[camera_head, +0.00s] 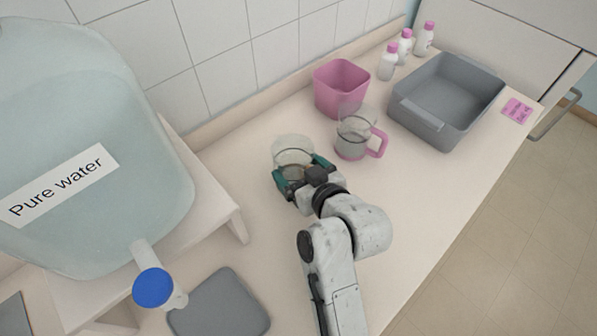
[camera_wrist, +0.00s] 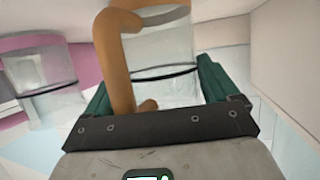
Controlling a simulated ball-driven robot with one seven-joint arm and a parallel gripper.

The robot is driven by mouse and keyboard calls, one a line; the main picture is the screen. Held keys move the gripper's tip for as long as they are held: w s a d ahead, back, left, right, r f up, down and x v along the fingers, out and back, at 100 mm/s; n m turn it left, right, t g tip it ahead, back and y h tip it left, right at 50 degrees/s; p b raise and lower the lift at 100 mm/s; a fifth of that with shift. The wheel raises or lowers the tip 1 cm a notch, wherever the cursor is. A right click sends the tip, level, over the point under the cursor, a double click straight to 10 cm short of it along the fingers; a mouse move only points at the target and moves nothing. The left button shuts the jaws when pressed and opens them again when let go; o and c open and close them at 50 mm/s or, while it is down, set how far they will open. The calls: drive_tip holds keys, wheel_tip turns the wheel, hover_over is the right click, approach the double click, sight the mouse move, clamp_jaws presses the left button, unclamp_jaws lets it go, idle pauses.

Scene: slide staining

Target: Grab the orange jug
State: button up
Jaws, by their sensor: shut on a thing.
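The orange jug is a clear glass jug with an orange handle (camera_wrist: 120,60). In the wrist view its glass body (camera_wrist: 163,55) stands between the two green fingers of my gripper (camera_wrist: 157,95), with the handle on the near left side. In the head view my gripper (camera_head: 305,178) is shut around the jug's clear body (camera_head: 292,152); its handle is mostly hidden there by the gripper. I cannot tell whether the jug is off the counter.
A pink-handled glass jug (camera_head: 352,135) stands close to the right, before a pink bin (camera_head: 341,88). A grey tray (camera_head: 484,110), several white bottles (camera_head: 388,62) and a large water tank (camera_head: 90,215) are around. The counter (camera_head: 425,205) right of my arm is clear.

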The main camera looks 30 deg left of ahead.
drive_tip(key=shift+c, duration=0.9)
drive_tip(key=shift+r, duration=0.15)
